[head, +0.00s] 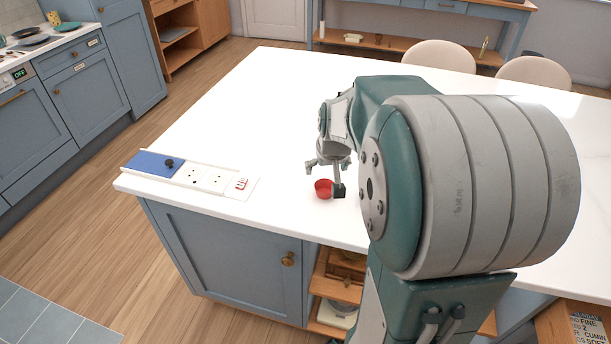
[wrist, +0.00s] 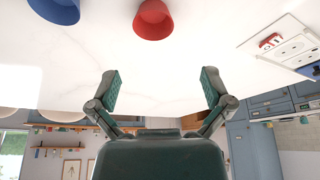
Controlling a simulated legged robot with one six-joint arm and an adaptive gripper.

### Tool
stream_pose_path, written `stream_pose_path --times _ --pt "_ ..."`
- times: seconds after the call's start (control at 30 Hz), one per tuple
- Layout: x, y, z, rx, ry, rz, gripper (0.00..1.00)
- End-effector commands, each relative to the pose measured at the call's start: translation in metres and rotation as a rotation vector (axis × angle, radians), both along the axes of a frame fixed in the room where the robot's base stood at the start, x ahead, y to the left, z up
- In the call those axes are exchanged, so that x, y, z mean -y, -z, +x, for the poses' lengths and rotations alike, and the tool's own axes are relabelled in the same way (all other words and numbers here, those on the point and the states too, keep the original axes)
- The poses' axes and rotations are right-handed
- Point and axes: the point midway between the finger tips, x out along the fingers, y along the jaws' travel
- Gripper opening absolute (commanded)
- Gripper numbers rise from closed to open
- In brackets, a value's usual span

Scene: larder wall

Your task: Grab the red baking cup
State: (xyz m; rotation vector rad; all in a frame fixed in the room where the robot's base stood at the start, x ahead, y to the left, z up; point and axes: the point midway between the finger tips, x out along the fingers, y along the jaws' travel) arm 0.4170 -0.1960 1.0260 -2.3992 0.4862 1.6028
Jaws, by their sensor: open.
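The red baking cup (head: 322,189) stands on the white worktop (head: 230,120) near its front edge. My gripper (head: 324,176) is open and empty, close to the cup. In the head view one dark fingertip overlaps the cup's right side; I cannot tell there whether they touch. In the wrist view the cup (wrist: 153,20) lies beyond the open fingertips (wrist: 162,92), apart from them and roughly in line with the gap. Its far end is cut off by the top edge of the picture.
A blue round object (wrist: 55,10) shows at the wrist view's top left; my arm hides that area in the head view. A white socket strip (head: 203,179) with a blue section (head: 155,164) lies left of the cup. The worktop behind is clear. Two pale chairs (head: 440,55) stand beyond.

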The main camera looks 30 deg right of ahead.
Motion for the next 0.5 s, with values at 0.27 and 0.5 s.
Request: stream_pose_path --times 0.27,0.5 --pt "0.007 0.039 0.015 -0.005 0.003 0.003 1.00" --pt "0.008 0.058 0.021 -0.004 0.002 -0.001 1.00"
